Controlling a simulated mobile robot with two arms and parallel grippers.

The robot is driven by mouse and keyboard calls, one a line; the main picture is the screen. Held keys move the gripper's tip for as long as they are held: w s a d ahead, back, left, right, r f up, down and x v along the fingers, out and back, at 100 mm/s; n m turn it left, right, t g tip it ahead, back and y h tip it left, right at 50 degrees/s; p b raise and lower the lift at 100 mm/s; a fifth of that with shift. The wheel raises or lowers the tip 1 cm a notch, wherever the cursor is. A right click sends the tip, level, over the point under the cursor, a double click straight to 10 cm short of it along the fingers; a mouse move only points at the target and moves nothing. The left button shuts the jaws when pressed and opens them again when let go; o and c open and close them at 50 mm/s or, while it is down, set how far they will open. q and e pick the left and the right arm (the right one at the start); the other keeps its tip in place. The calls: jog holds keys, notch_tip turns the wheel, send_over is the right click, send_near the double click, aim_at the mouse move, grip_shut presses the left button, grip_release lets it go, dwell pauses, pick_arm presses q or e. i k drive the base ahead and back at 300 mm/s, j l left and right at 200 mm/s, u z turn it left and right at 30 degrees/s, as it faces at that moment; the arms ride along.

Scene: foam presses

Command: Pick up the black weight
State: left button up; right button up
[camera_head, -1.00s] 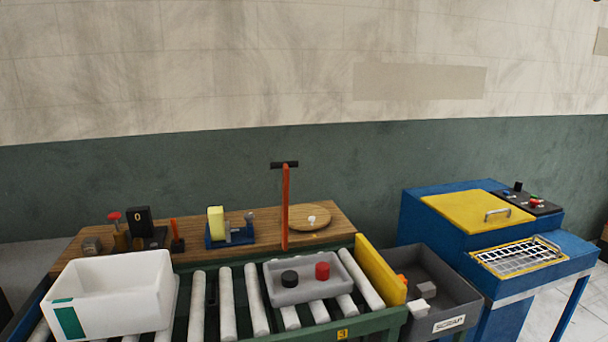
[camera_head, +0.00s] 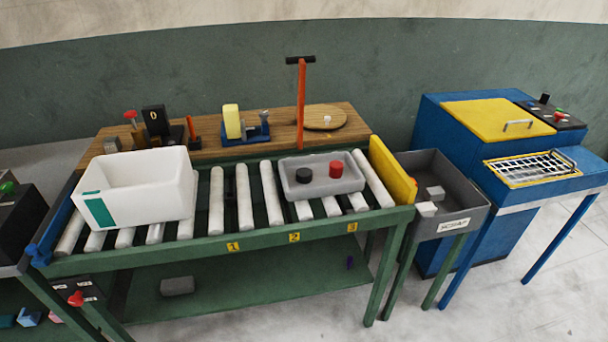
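The black weight (camera_head: 303,175) is a short dark cylinder. It sits in a shallow grey tray (camera_head: 318,190) on the right part of the roller conveyor. A red weight (camera_head: 336,169) of similar size sits to its right in the same tray, with a small gap between them. Neither of my grippers shows in the head view.
A white bin (camera_head: 150,185) stands on the rollers at left. A yellow stop plate (camera_head: 392,171) closes the right end, beside a grey scrap bin (camera_head: 449,195). A tall orange T-handle (camera_head: 301,105) rises behind the tray. Floor (camera_head: 520,300) shows at lower right.

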aim_at(303, 175)
jog(key=i+j+z, duration=0.2)
jog(key=z, duration=0.2)
jog(key=i+j+z, duration=0.1)
jog(key=j+z, duration=0.65)
jog(key=i+j, duration=0.05)
